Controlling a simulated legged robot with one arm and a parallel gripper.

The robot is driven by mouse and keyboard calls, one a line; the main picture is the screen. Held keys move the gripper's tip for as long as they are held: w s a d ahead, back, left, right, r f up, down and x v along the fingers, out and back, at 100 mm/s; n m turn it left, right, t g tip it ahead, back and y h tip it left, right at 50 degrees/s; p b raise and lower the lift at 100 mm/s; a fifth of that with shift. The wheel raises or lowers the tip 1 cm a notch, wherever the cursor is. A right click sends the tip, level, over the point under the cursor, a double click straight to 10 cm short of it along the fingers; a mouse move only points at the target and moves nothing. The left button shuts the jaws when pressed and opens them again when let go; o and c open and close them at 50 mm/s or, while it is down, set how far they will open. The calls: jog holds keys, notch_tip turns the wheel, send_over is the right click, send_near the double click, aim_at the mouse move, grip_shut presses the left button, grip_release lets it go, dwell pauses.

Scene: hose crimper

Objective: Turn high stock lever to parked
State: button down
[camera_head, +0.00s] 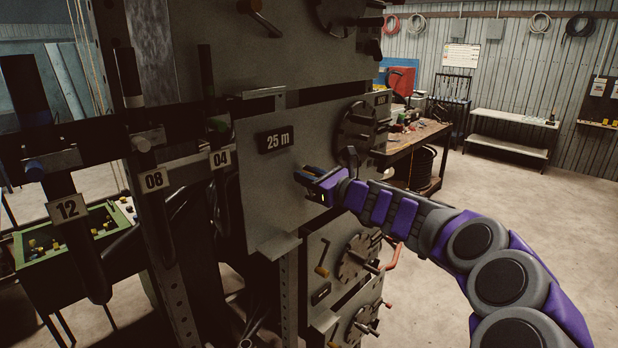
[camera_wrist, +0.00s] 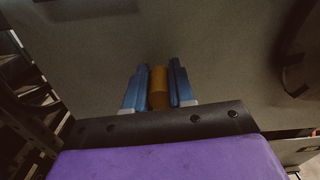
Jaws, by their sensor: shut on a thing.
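My gripper (camera_head: 306,174) is at the face of the grey panel (camera_head: 262,195) marked "25 m". In the wrist view its two blue fingers (camera_wrist: 159,88) are shut on an orange-yellow lever grip (camera_wrist: 158,90), one finger on each side. My gripper hides this grip in the head view. The lever's arm and pivot are not visible, so its angle cannot be told. Nothing in view is marked "parked". Another lever with an orange grip (camera_head: 257,8) is on the panel above.
Hanging tubes numbered 12, 08 and 04 stand left. Open floor (camera_head: 530,210) lies right.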

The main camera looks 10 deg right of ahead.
aim_at(284, 192)
jog(key=shift+s+a+f+n+b, duration=0.45)
jog(key=shift+a+f+n+b, duration=0.15)
jog(key=shift+n+b, duration=0.5)
jog(key=n+b, duration=0.1)
jog(key=b, duration=0.1)
jog(key=s+a+f+n+b, duration=0.1)
jog(key=b, duration=0.1)
jog(key=shift+a+f+n, duration=0.25)
jog(key=shift+a+n, duration=0.05)
jog(key=shift+n, duration=0.1)
jog(key=shift+s+a+f+n+b, duration=0.25)
jog(key=shift+f+n+b, duration=0.1)
jog(key=shift+n+b, duration=0.3)
jog(key=shift+s+a+f+n+b, duration=0.2)
jog(key=shift+f+n+b, duration=0.15)
jog(key=shift+n+b, duration=0.3)
jog(key=shift+f, duration=0.1)
jog(key=c, duration=1)
grip_release()
jog(key=shift+o, duration=0.2)
jog(key=v, duration=1.7)
jog(key=shift+d+p, duration=0.2)
jog(key=shift+p, duration=0.1)
jog(key=shift+a, duration=0.1)
